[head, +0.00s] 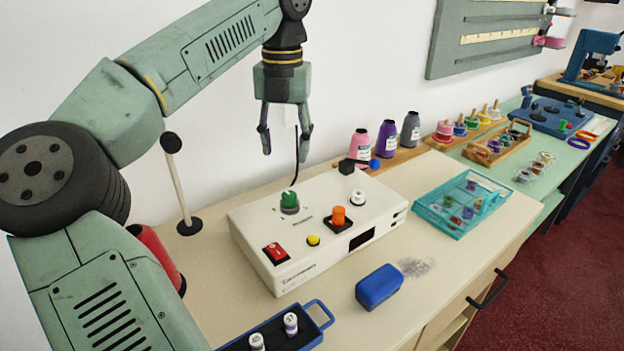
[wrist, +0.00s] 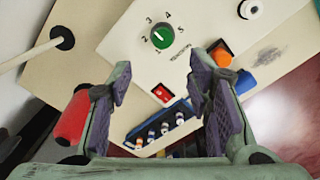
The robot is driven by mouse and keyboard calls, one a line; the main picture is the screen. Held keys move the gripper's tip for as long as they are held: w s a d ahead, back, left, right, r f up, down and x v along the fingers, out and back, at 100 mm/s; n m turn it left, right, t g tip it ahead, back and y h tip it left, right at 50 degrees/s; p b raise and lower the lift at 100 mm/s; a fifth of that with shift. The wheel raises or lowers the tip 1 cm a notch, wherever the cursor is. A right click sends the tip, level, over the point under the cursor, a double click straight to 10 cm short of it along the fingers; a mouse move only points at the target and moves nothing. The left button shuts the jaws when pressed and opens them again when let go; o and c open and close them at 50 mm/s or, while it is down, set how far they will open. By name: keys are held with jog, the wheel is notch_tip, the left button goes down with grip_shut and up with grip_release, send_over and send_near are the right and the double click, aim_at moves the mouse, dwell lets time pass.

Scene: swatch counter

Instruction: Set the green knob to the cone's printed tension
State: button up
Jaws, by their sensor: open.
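The green knob (head: 290,201) stands on top of the white tension box (head: 330,190). In the wrist view the green knob (wrist: 161,38) sits in a ring of printed numbers 1 to 5. A pale mark shows on its left half, seemingly toward 2; the exact setting is hard to tell. A pink cone (head: 360,146), a purple cone (head: 386,140) and a grey cone (head: 410,130) stand behind the box. Their white labels are too small to read. My gripper (head: 285,149) is open and empty, above and apart from the knob, also in the wrist view (wrist: 160,88).
The box also carries an orange knob (head: 339,216), a red switch (head: 275,253), a yellow button (head: 313,240) and a white knob (head: 358,198). A black cable hangs behind the box. A blue block (head: 379,287), a teal tray (head: 430,207) and a blue spool tray (head: 318,311) lie around it.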

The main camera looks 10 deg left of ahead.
aim_at(289, 194)
jog(key=f+p, duration=0.1)
jog(key=f, duration=0.4)
jog(key=f+p, duration=0.1)
jog(key=f, duration=0.4)
jog(key=shift+w+d+f, duration=0.1)
jog(key=shift+w+f, duration=0.1)
jog(key=shift+f, duration=0.2)
jog(key=shift+c, duration=0.2)
grip_shut()
